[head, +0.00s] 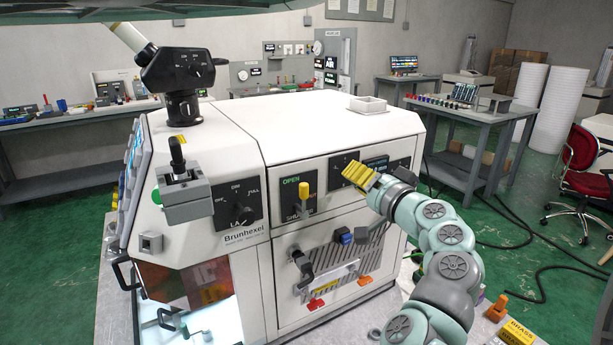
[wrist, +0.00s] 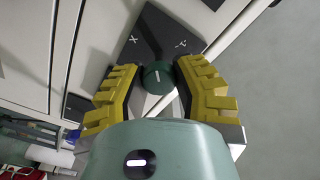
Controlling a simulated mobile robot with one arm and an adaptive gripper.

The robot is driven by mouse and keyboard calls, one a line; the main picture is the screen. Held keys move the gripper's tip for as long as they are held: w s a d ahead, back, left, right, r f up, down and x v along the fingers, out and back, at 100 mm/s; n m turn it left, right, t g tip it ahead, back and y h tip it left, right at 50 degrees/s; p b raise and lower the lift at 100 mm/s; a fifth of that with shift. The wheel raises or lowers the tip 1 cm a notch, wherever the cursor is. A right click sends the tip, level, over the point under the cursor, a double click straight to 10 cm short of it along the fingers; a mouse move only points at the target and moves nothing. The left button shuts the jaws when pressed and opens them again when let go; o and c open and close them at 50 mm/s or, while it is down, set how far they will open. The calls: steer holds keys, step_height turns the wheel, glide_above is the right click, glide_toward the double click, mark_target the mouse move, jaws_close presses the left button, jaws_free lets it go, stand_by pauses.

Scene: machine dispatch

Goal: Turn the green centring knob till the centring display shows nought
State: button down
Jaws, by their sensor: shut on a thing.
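The green centring knob (wrist: 156,77) sits between the yellow fingers of my gripper (wrist: 158,70) in the wrist view. The fingers are shut on its sides. In the head view my gripper (head: 362,178) is at the upper right of the machine's front and hides the knob. A small dark display (head: 376,162) with bluish characters shows just behind my gripper, partly covered. I take it for the centring display; its reading is too small to tell.
The white machine (head: 340,122) fills the middle. Left of my gripper are a yellow-handled OPEN/SHUT lever (head: 304,190) and a black knob (head: 241,213). Below are a blue knob (head: 344,236) and red and orange levers (head: 316,304).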

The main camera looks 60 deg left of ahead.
steer(key=c, duration=0.7)
jaws_free()
steer(key=shift+d, duration=0.15)
steer(key=d, duration=1.1)
steer(key=shift+s+d, duration=0.35)
steer(key=shift+s, duration=0.05)
